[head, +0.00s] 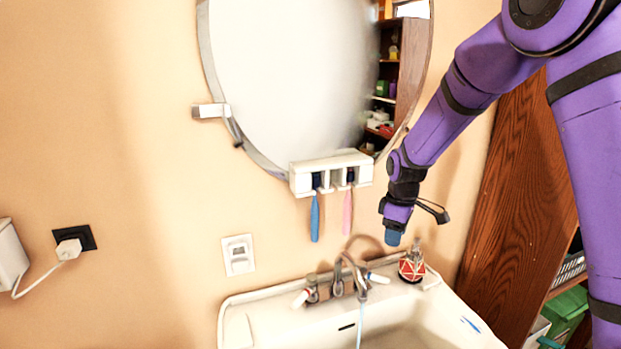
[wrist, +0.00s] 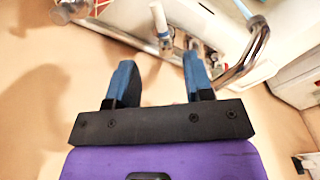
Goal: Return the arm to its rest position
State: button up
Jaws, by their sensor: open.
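My purple arm reaches in from the upper right in the head view, with my gripper (head: 393,238) pointing down over the back right of the basin. In the wrist view my gripper (wrist: 158,75) shows two blue fingers spread apart with nothing between them. The tap (head: 340,275) stands to the left of and below the gripper in the head view. A red and white patterned bottle (head: 411,267) stands on the basin's back rim, just below and right of the gripper. I cannot tell the exact gap between them.
A white toothbrush holder (head: 331,172) with a blue toothbrush (head: 315,218) and a pink toothbrush (head: 347,212) hangs under the round mirror (head: 290,75). The white basin (head: 255,325) is below. A wooden cabinet side (head: 520,185) stands at right. The wall at left is mostly clear.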

jog(key=s+d+r+m+t, duration=0.1)
jog(key=s+d+r+m, duration=0.15)
jog(key=s+r, duration=0.6)
jog(key=s+d+r+m+t, duration=0.1)
jog(key=s+d+r+m, duration=0.15)
jog(key=s+r, duration=0.55)
jog(key=s+r+m+t, duration=0.1)
jog(key=s+r+m, duration=0.1)
jog(key=s, duration=0.7)
jog(key=s+d+r+m+t, duration=0.1)
jog(key=s+r+m, duration=0.2)
jog(key=s, duration=0.6)
jog(key=shift+d+m+t, duration=0.2)
jog(key=shift+m+t, duration=0.1)
jog(key=shift+m, duration=0.4)
